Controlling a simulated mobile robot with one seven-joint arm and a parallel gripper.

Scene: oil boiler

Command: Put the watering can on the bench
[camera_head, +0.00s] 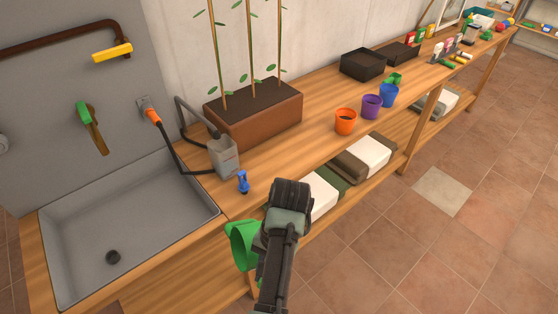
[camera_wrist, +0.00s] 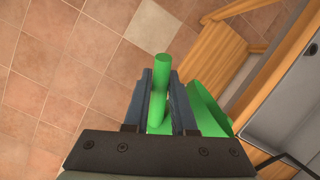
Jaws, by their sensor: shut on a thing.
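The green watering can (camera_head: 243,247) is partly hidden behind my arm in the head view. It hangs in front of the bench's front edge, near the sink's right end. In the wrist view my gripper (camera_wrist: 161,88) is shut on a green bar-like part of the watering can (camera_wrist: 208,108), with a wider green part to the right of the fingers. The wooden bench (camera_head: 285,152) runs from the sink to the far upper right. In the head view my arm hides the fingertips.
A grey sink (camera_head: 150,225) is set into the bench's left end. A grey canister (camera_head: 223,157), a blue bottle (camera_head: 243,183) and a brown planter (camera_head: 262,118) stand beyond it. Orange (camera_head: 345,122), purple (camera_head: 371,106) and blue (camera_head: 389,95) pots stand farther right. Bench space before the planter is clear.

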